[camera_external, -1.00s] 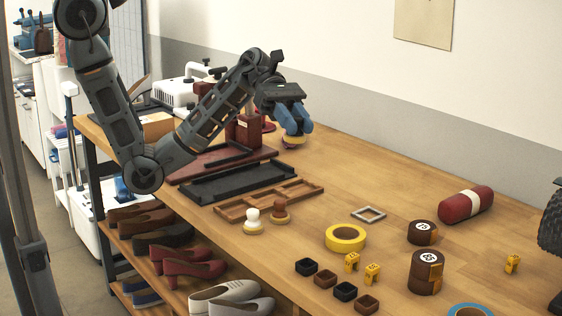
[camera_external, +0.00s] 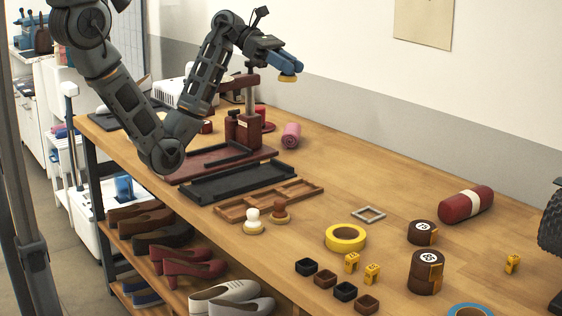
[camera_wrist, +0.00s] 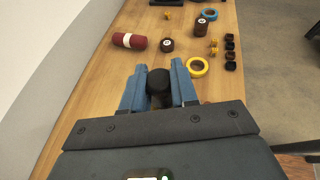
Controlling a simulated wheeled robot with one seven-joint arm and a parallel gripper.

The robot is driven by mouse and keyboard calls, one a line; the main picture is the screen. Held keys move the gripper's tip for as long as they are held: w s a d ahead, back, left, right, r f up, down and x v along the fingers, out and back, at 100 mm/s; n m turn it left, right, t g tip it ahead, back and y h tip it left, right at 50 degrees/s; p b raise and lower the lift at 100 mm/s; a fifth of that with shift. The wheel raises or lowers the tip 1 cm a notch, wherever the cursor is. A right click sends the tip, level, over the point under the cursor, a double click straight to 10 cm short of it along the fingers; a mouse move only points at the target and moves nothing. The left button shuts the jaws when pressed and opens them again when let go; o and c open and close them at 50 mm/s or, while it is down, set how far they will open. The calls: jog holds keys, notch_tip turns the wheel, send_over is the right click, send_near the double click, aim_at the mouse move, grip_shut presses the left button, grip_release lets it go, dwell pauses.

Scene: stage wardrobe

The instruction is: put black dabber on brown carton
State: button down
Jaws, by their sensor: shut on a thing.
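My gripper (camera_external: 288,70) is raised above the far part of the table, to the right of the dark red press. Its blue fingers are shut on the black dabber (camera_wrist: 158,80), whose round black top shows between them in the wrist view. The dabber's tan base (camera_external: 288,79) shows below the fingertips in the external view, clear of the table. The brown carton cannot be made out clearly now; my arm covers part of the table's left end.
A dark red press (camera_external: 243,128) and black tray (camera_external: 238,181) are on the table. A pink roll (camera_external: 291,136) lies below my gripper.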

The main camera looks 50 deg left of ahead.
jog(key=w+a+n+t+y+b, duration=0.1)
jog(key=a+n+t+y, duration=0.15)
jog(key=a, duration=1.05)
jog(key=w+a+n+t+y+b, duration=0.15)
jog(key=a+n+t, duration=0.25)
jog(key=a, duration=0.8)
jog(key=s+a+n+t+y+b, duration=0.1)
jog(key=s+a+n+t+y, duration=0.15)
jog(key=s+a, duration=0.65)
jog(key=s+a+n+t+y+b, duration=0.1)
jog(key=s+a+n+y+b, duration=0.2)
jog(key=a, duration=1.2)
notch_tip(320, 180, down, 11)
jog(key=y+p, duration=0.1)
jog(key=a+f, duration=0.2)
jog(key=a, duration=0.1)
jog(key=a+f, duration=0.2)
jog(key=a, duration=0.2)
jog(key=a+f, duration=0.2)
jog(key=a, duration=0.2)
jog(key=shift+s+a+f+b, duration=0.1)
jog(key=shift+s+f+b, duration=0.05)
jog(key=shift+f+b, duration=0.2)
jog(key=shift+a+f, duration=0.25)
jog(key=shift+a, duration=0.05)
jog(key=shift+f, duration=1.85)
